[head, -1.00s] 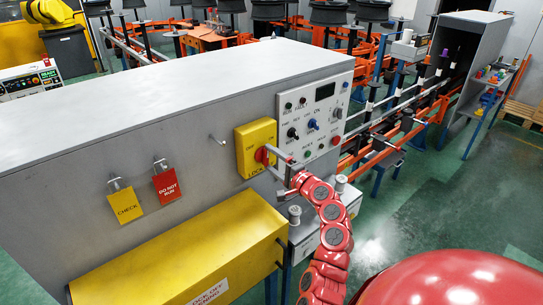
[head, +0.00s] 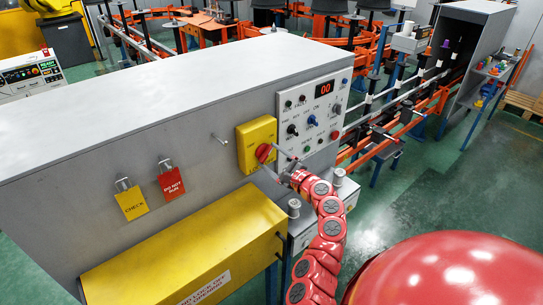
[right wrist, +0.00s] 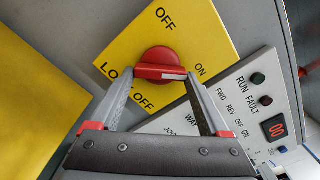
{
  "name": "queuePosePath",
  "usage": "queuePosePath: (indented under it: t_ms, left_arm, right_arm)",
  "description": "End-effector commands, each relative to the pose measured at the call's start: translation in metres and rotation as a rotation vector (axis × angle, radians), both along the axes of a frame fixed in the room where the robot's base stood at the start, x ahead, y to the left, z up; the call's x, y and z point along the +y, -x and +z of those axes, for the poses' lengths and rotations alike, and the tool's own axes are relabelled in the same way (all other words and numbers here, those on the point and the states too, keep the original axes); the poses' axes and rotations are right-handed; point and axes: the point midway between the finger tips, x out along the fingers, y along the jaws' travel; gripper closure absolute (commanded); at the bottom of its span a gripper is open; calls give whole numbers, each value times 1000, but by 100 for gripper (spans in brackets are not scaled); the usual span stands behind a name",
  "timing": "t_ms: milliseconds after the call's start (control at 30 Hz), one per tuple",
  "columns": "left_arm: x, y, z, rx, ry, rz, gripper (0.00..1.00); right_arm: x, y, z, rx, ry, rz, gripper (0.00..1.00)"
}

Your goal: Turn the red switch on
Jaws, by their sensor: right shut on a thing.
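The red switch (head: 263,153) is a round knob with a bar handle on a yellow plate (head: 249,148) on the grey cabinet's side. In the right wrist view the red switch (right wrist: 160,66) has a white mark pointing toward the word ON. OFF and LOCK OFF are also printed on the plate. My right gripper (head: 271,161) is at the switch. In the right wrist view my right gripper (right wrist: 157,76) has one finger at each end of the bar handle and is shut on it. My left gripper is not in view.
A white control panel (head: 311,143) with knobs and a lit red display (head: 325,89) sits right of the switch. A yellow box (head: 190,250) juts out below. CHECK (head: 132,203) and DO NOT RUN (head: 171,184) tags hang at left. Green floor is open at right.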

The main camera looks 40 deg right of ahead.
Motion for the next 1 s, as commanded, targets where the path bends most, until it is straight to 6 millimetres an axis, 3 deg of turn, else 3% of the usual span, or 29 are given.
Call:
queuePosePath:
  t_ms: [567, 600, 700, 1000]
  left_arm:
    - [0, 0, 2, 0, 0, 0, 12]
    - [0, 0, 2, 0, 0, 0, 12]
    - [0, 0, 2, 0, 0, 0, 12]
    - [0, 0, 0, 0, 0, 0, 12]
  right_arm:
    - [0, 0, -2, 6, -30, -1, 76]
    - [0, 0, -2, 6, -30, -1, 13]
    - [0, 0, -2, 5, -30, -1, 0]
    - [0, 3, -1, 2, -28, 0, 0]
